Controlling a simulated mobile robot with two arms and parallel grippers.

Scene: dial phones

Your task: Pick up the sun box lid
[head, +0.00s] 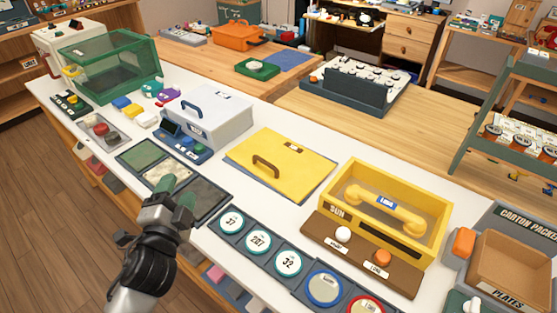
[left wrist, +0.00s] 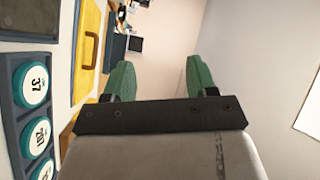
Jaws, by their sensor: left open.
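The sun box lid is a flat yellow panel (head: 293,158) with a brown handle, lying on the white counter left of the yellow sun box (head: 433,235). The lid also shows at the upper left of the left wrist view (left wrist: 88,45). The sun box is open on top, with a yellow phone handset (head: 385,208) inside. My left gripper (head: 175,198), with green fingers, is above the front of the counter, left of the lid and apart from it. In the left wrist view its fingers (left wrist: 156,80) are spread with nothing between them. My right gripper is not in view.
Round number dials (head: 259,240) line the counter's front edge. A grey-white box (head: 210,113) stands left of the lid. A brown panel with knobs (head: 362,254) is in front of the sun box. A brown carton tray (head: 508,268) stands at the right.

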